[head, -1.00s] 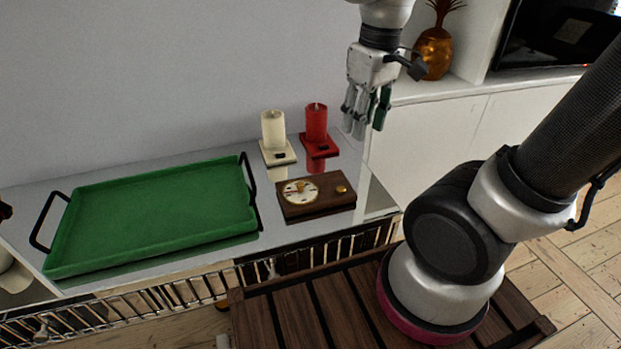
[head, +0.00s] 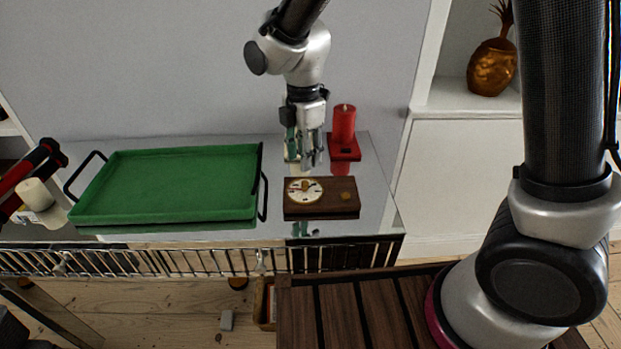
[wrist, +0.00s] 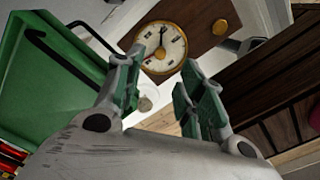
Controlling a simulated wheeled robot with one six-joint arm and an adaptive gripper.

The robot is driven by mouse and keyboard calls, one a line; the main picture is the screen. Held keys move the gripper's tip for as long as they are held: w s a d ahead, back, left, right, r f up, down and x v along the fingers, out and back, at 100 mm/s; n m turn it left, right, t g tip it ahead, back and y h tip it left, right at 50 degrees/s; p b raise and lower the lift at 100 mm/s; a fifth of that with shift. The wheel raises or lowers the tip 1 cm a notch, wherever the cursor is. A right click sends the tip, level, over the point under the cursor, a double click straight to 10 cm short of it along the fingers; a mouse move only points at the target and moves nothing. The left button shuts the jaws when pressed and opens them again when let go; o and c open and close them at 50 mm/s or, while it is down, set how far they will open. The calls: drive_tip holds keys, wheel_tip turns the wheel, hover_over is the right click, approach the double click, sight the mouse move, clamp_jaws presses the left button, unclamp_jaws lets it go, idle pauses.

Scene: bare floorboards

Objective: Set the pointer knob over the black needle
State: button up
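A dark wooden box (head: 336,209) on the shiny table carries a white round dial (head: 297,194) with a gold pointer knob (head: 305,185) at its middle. In the wrist view the dial (wrist: 177,54) shows above my fingers. Its knob (wrist: 160,54) is central, and a thin black needle (wrist: 163,36) points up and slightly right in the picture. Where the knob's own pointer aims is too small to tell. My gripper (head: 310,160) is above and just behind the box, fingers down. In the wrist view my gripper (wrist: 160,90) is open and empty, apart from the knob.
A green tray (head: 170,152) with black handles lies left of the box. A smaller gold knob (head: 345,196) sits on the box's right part.

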sight(305, 183)
drive_tip(key=shift+f, duration=0.15)
wheel_tip(305, 183, down, 8)
drive_tip(key=shift+r, duration=0.25)
clamp_jaws()
